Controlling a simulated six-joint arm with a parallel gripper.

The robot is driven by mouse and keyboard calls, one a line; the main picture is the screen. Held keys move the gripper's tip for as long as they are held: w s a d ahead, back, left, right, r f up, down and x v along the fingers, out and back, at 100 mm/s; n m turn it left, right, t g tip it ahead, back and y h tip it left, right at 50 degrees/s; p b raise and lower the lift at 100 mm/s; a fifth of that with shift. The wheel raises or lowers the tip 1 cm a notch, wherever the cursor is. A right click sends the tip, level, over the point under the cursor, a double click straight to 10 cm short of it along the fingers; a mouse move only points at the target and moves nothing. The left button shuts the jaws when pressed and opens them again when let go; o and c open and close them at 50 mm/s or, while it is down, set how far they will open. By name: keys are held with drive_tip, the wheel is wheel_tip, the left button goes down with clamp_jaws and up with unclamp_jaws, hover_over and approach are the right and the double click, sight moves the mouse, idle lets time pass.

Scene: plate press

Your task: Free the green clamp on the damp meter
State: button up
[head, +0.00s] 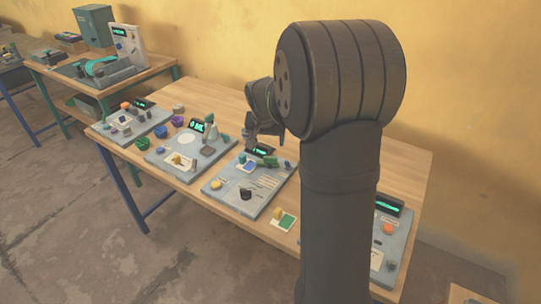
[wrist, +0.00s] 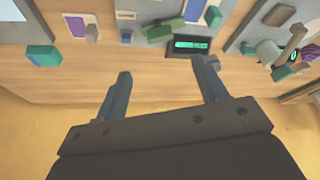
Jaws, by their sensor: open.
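The damp meter is probably the grey board (head: 222,187) in the middle of the table, with a lit green display (head: 262,149) at its back edge. The display also shows in the wrist view (wrist: 190,45). A green piece that looks like the clamp (head: 268,161) lies just in front of the display; in the wrist view the green clamp (wrist: 163,33) is beside the display, beyond my fingertips. My gripper (head: 266,140) is above the board's back edge. It is open and empty, with its two fingers (wrist: 160,66) apart and not visibly touching the clamp. Whether the clamp is fastened cannot be told.
Two similar boards with knobs (head: 188,152) stand to the left. Another board (head: 388,240) is at the right, partly behind my arm. A second table (head: 150,66) with a machine stands at the back left.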

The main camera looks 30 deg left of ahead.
sight(270, 157)
drive_tip(key=x, duration=1.1)
drive_tip(key=shift+w+f, duration=0.15)
drive_tip(key=shift+w, duration=0.05)
drive_tip(key=c, duration=1)
